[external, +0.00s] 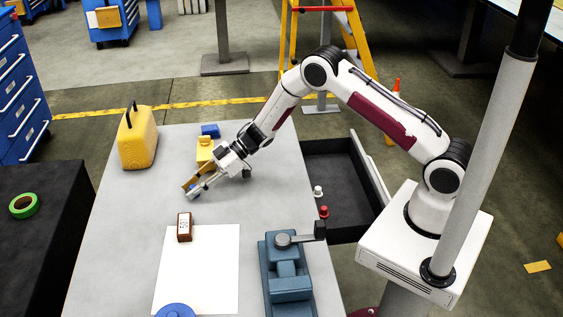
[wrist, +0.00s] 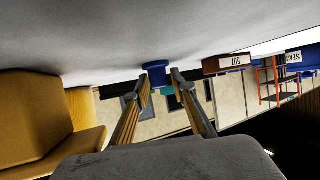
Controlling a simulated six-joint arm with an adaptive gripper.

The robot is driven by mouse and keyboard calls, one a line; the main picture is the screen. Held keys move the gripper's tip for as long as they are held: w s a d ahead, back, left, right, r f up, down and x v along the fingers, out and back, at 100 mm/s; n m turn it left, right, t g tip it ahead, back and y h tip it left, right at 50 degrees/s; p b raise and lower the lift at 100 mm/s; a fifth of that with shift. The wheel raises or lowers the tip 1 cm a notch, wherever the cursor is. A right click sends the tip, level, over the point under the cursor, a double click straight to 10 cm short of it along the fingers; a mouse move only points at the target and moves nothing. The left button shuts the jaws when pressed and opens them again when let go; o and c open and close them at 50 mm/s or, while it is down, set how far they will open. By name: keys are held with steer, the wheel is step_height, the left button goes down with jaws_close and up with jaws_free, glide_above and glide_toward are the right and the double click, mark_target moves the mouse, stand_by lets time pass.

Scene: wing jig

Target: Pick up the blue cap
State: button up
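The blue cap (wrist: 157,72) shows in the wrist view on the grey table surface, which fills the top of that upside-down picture. My gripper (wrist: 162,84) is open. Its two fingers point at the cap, which appears between or just beyond the fingertips; I cannot tell which. In the external view my gripper (external: 190,189) is low over the table, tilted down to the left. A small blue patch, likely the cap (external: 196,195), shows at the fingertips, mostly hidden by them. Nothing is held.
A brown box (external: 184,227) sits by a white sheet (external: 205,270) in front. A blue vise (external: 287,275) stands at the front right, an open drawer (external: 340,165) beside the table.

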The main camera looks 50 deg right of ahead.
mark_target(193, 186)
stand_by(0.4)
steer(key=c, duration=0.6)
steer(key=shift+r, duration=0.1)
steer(key=shift+r, duration=4.95)
